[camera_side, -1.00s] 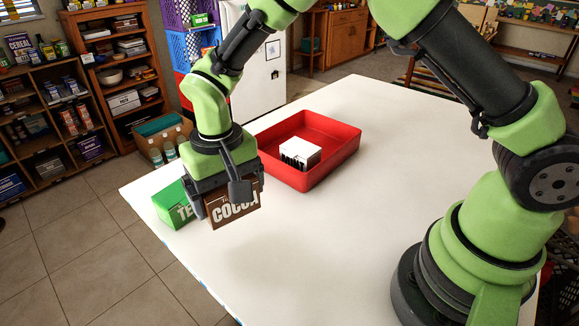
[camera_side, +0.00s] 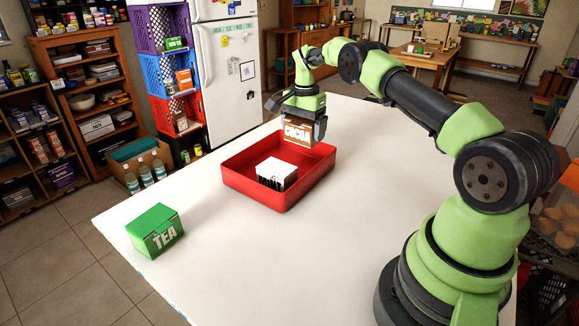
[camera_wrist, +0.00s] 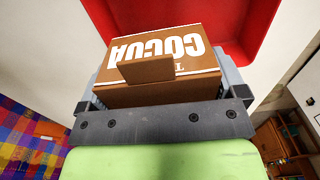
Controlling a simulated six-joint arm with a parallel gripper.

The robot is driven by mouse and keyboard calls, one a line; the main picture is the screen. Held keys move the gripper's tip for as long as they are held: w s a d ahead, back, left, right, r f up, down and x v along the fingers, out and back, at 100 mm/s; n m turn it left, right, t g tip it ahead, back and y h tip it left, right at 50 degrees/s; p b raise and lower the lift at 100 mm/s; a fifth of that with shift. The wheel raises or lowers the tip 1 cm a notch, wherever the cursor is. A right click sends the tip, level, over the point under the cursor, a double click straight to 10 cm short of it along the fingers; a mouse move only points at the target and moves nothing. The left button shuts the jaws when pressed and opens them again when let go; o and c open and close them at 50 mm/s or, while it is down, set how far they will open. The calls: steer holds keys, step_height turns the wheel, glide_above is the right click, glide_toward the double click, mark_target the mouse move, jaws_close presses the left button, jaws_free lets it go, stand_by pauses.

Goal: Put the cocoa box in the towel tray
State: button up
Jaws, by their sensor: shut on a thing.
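The brown cocoa box (camera_side: 296,134) is in my gripper (camera_side: 304,124), over the back right part of the red tray (camera_side: 247,187). I cannot tell whether the box's underside touches the tray floor. In the wrist view the cocoa box (camera_wrist: 150,50) sits between the jaws, its white lettering upside down. Part of the red tray (camera_wrist: 235,22) shows beyond it. A white box (camera_side: 277,170) with black lettering stands in the front half of the tray. No towel label is readable on the tray.
A green tea box (camera_side: 156,232) stands on the white table (camera_side: 340,235) at the left, near the edge. Stacked purple, blue and red crates (camera_side: 172,78) stand behind the table beside a white fridge (camera_side: 228,80). The table front is clear.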

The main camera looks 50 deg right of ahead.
mark_target(302, 167)
step_height(302, 167, down, 8)
steer(key=shift+f, duration=0.15)
stand_by(0.4)
steer(key=o, duration=0.7)
steer(key=shift+f, duration=0.15)
step_height(302, 167, up, 12)
steer(key=shift+a+r, duration=0.1)
steer(key=shift+r, duration=0.15)
steer(key=s+a+r+n+t, duration=0.2)
steer(key=s+a+r+n, duration=0.15)
steer(key=a+r, duration=0.5)
steer(key=s+a+r+n+t, duration=0.2)
steer(key=s+a+r+n, duration=0.15)
steer(key=a+r, duration=0.5)
steer(key=shift+s+a+r+n+t+y, duration=0.1)
steer(key=shift+s+a+n+t+y, duration=0.35)
steer(key=shift+s+a+n, duration=1.7)
steer(key=shift+s+a+f+n+t+y, duration=0.15)
steer(key=shift+s+a+t, duration=0.45)
steer(key=shift+s, duration=3.3)
steer(key=shift+s+a+r+n+t+y, duration=0.15)
steer(key=shift+s+a+n+t+y, duration=0.35)
steer(key=shift+s+a+n, duration=1.65)
